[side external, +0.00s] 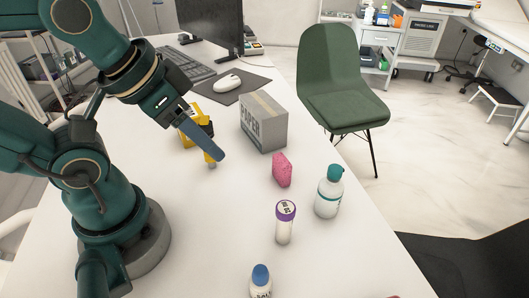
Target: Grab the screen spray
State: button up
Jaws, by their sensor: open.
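No label that I can read marks the screen spray. A white bottle with a teal cap (328,194) stands upright near the table's right edge. A small white bottle with a blue cap (261,284) is at the bottom, cut off by the frame, its label only partly shown. My gripper (211,155) is open and points down over the table, left of the paper box and well apart from both bottles. A yellow and black item (188,138) shows partly behind its blue-grey finger; I cannot tell what it is or whether they touch.
A grey PAPER box (265,124), a pink block (282,170) and a purple-capped container (285,223) stand on the white table (215,235). A mouse (228,82), keyboard (188,66) and monitor (212,22) are behind. The table's front middle is clear.

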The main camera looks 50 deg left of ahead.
jog(key=o, duration=0.7)
jog(key=shift+c, duration=0.2)
jog(key=w+d+r, duration=0.1)
jog(key=w+r, duration=0.4)
jog(key=r, duration=0.1)
jog(key=m+g, duration=0.3)
jog(key=g, duration=0.1)
send_near(335, 168)
jog(key=a+f, duration=0.2)
jog(key=a, duration=0.2)
jog(key=shift+m+g, duration=0.5)
jog(key=shift+g, duration=0.3)
jog(key=d+f, duration=0.1)
jog(key=f, duration=0.1)
jog(key=w+d+f, duration=0.1)
jog(key=f, duration=0.2)
jog(key=d+f, duration=0.2)
jog(key=shift+w+f, duration=0.35)
jog(key=shift+f, duration=0.05)
jog(key=shift+s+f, duration=0.1)
jog(key=shift+f, duration=2.55)
